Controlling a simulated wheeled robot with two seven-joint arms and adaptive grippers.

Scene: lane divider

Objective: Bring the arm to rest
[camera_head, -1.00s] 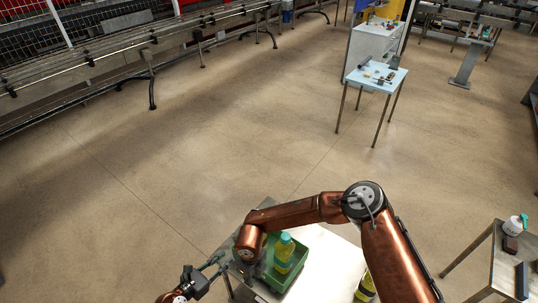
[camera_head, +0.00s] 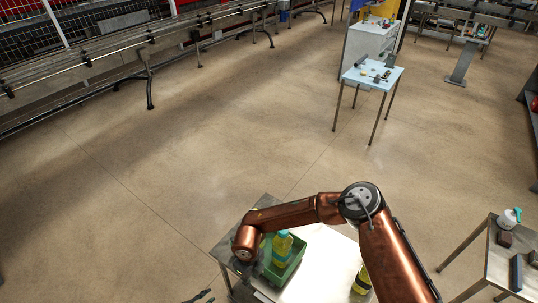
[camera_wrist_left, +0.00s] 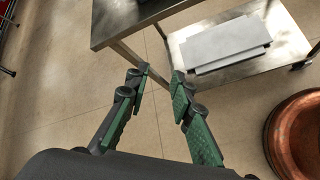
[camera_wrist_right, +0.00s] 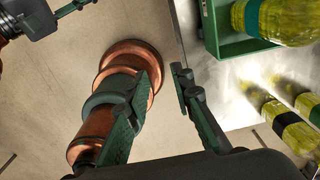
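My left gripper (camera_head: 203,297) shows only as a fingertip at the bottom edge of the head view. In the left wrist view its green-padded fingers (camera_wrist_left: 160,77) are apart with nothing between them, above bare floor beside a metal table. My copper right arm reaches left across the work table in the head view, its wrist just left of the green crate. The right gripper (camera_wrist_right: 159,75) has its fingers apart and empty in the right wrist view, beside the table edge. A copper arm part of mine shows beyond the fingers.
The green crate (camera_head: 292,271) holds a yellow-green bottle (camera_head: 281,248) on the metal table (camera_head: 325,272). A side table (camera_head: 478,262) is at right; a pale blue table (camera_head: 371,77) stands farther back. Open floor lies between.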

